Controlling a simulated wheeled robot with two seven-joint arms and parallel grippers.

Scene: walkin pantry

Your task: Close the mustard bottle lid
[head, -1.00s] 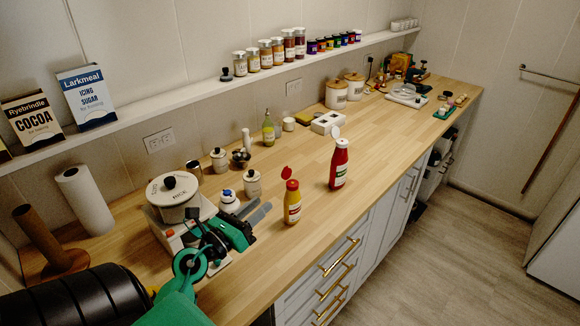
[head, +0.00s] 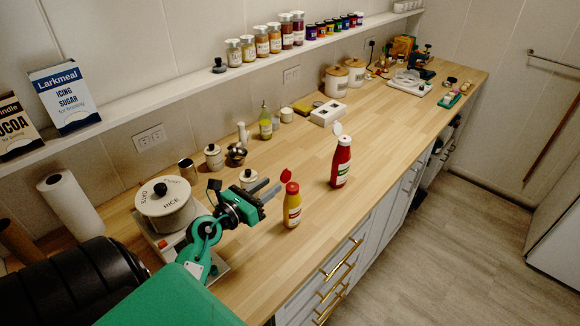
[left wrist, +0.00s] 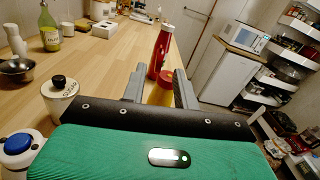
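The mustard bottle (head: 292,211), yellow with a red cap, stands upright on the wooden counter. Its red flip lid (head: 286,176) is tilted up, open, on the left side of the cap. My left gripper (head: 271,190) is open and empty, just left of the bottle's top, fingers pointing at it. In the left wrist view the mustard bottle (left wrist: 158,94) shows between the two grey fingers, partly hidden by the gripper body; I cannot tell whether they touch it. My right gripper is not in view.
A red ketchup bottle (head: 341,163) with a raised white lid stands behind and right of the mustard. A white canister (head: 165,203) on a scale and a small lidded jar (head: 249,177) are near my left arm.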

